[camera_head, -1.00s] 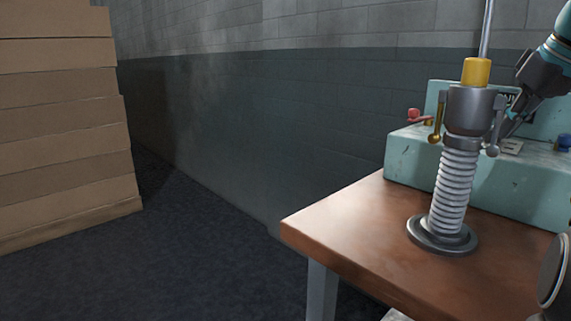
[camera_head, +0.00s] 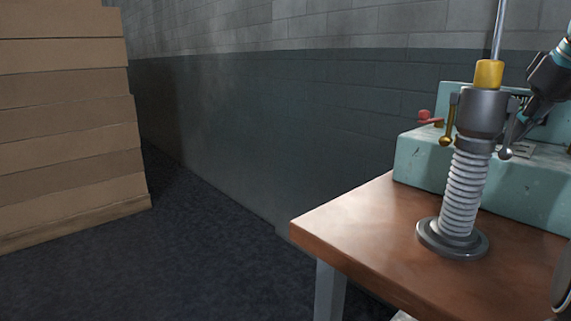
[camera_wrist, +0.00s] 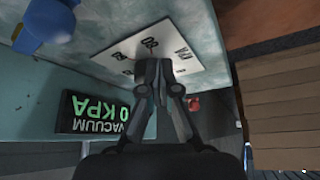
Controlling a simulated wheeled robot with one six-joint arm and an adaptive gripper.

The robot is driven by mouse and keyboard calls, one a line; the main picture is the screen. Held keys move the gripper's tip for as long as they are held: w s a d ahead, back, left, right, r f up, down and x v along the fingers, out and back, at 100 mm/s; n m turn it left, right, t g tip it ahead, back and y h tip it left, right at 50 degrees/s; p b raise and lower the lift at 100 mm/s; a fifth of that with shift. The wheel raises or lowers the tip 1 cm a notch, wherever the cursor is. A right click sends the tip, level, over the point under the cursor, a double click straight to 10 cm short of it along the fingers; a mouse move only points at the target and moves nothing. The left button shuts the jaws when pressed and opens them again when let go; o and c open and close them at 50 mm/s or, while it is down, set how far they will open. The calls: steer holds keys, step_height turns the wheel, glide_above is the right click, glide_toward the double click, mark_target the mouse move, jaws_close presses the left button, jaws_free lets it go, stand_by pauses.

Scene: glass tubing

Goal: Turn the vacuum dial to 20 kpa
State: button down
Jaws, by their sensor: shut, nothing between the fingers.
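A teal machine (camera_head: 430,165) stands on the table's back part. A white scale plate (camera_wrist: 180,48) with black numbers and "KPA" lies on its top; the plate shows as a small pale patch in the head view (camera_head: 524,149). A dark display (camera_wrist: 92,113) shows "VACUUM" and green characters that look like "0 KPA", partly beside my gripper. My gripper (camera_wrist: 156,68) is shut and empty, its fingertips over the plate's near edge. The dial knob is hidden behind the fingers. In the head view my gripper is partly hidden behind the ribbed stand.
A ribbed metal stand (camera_head: 462,195) with a yellow collar (camera_head: 489,74) and a rod stands on the wooden table (camera_head: 350,215), in front of the machine. A red knob (camera_head: 425,115) is at the machine's left; a blue knob (camera_wrist: 45,22) shows on its top. Cardboard boxes (camera_head: 70,130) are stacked left.

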steer(key=shift+w+d+p, duration=0.15)
steer(key=shift+d+p, duration=0.65)
steer(key=shift+p, duration=0.45)
steer(key=shift+w+d+f+p, duration=0.1)
steer(key=shift+w+d+p, duration=0.1)
steer(key=shift+d+p, duration=0.45)
stand_by(0.5)
steer(key=shift+s, duration=0.25)
step_height(320, 180, up, 6)
stand_by(0.7)
steer(key=shift+s, duration=0.1)
